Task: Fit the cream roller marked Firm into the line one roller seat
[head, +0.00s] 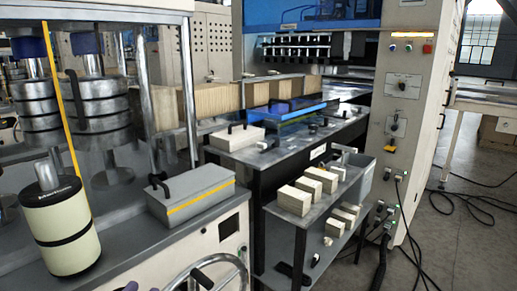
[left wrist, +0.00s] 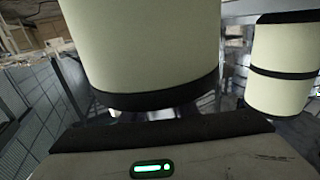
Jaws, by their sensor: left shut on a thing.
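A cream roller (left wrist: 140,45) with a black lower band fills the upper middle of the left wrist view, close in front of my left gripper (left wrist: 162,132). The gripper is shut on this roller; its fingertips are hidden. A second cream roller (left wrist: 284,52), with black bands, stands at the right of that view. The head view shows one cream roller (head: 62,225) with black bands and a steel end at the lower left, leaning slightly. I cannot tell which of the two it is. No Firm mark is readable. My right gripper is not in view.
Stacked steel rollers (head: 100,110) stand behind a yellow strip. A grey box (head: 190,192) with a yellow stripe sits on the machine deck. A handwheel (head: 220,272) shows below. Pale blocks (head: 294,200) lie on a low cart. Cables cross the floor at right.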

